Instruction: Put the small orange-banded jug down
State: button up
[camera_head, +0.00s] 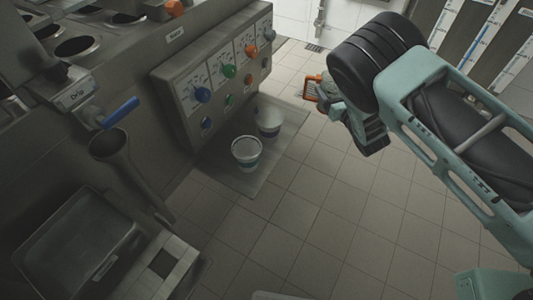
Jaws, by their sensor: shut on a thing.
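My gripper (335,98) hangs in the air at the upper middle, right of the machine. It is shut on the small orange-banded jug, whose orange part (311,88) shows at the gripper's left side. Most of the jug is hidden or too small to make out, so I cannot tell its tilt. The jug is apart from the machine and the cups.
A white cup with a blue band (246,153) and a greyish cup (268,122) stand on a grey plate (222,171) below a panel with coloured knobs (228,71). A blue-handled tap (119,113) and a basin (80,245) are left. Tiled floor (330,210) is clear.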

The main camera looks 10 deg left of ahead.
jog(key=w+a+f+n+g+y+b, duration=0.1)
jog(key=w+a+n+g+y+b, duration=0.15)
jog(key=a+b, duration=0.45)
jog(key=w+a+f+n+g+y+b, duration=0.1)
jog(key=w+a+n+g+y+b, duration=0.15)
jog(key=a+b, duration=0.45)
jog(key=shift+m+t, duration=0.3)
jog(key=f, duration=0.3)
jog(key=f+b, duration=0.1)
jog(key=f, duration=0.2)
jog(key=f+b, duration=0.1)
jog(key=f, duration=0.2)
jog(key=shift+w+a+f, duration=0.2)
jog(key=shift+w+f, duration=0.1)
jog(key=shift+w, duration=0.05)
jog(key=o, duration=0.9)
jog(key=shift+o, duration=0.5)
